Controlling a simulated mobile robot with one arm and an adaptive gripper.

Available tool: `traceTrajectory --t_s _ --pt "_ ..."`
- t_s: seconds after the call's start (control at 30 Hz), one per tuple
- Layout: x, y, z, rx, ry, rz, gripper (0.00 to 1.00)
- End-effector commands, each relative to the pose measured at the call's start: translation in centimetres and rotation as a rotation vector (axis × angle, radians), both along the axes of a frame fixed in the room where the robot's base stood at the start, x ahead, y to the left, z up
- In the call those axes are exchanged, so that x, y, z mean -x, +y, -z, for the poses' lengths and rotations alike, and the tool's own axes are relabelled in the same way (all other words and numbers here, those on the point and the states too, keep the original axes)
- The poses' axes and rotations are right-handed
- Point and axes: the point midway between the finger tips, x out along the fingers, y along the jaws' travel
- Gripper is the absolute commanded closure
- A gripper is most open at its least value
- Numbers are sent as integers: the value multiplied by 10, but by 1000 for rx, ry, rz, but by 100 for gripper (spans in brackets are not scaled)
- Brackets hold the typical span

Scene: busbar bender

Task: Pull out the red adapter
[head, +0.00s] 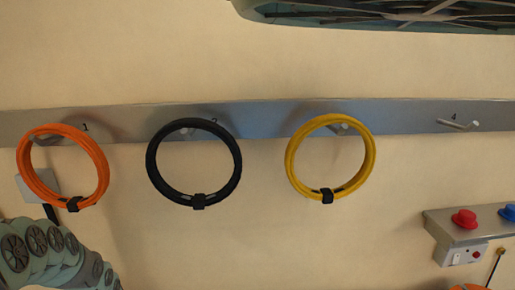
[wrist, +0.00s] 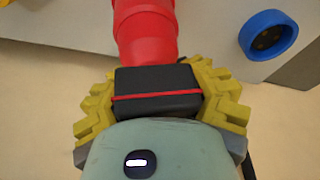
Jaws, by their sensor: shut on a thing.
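The red adapter (wrist: 146,32) shows at the top of the wrist view as a thick red ribbed cylinder. A black block (wrist: 158,92) with a thin red stripe lies directly below it in the picture; I cannot tell whether they are one piece. My gripper does not show in the head view.
A blue round socket (wrist: 268,35) sits on a grey panel (wrist: 205,48) right of the adapter. In the head view, orange (head: 103,175), black (head: 151,176) and yellow (head: 290,172) coils hang from a rail (head: 265,113). A box (head: 445,235) with red and blue knobs is at right.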

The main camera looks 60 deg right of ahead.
Motion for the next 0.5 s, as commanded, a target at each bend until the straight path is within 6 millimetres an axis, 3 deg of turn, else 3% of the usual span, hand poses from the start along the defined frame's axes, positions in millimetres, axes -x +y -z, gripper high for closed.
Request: traceTrajectory --t_s 0.03,0.5 --pt "36 24 23 -59 102 -15 100" --pt "38 23 7 -57 103 -17 100"
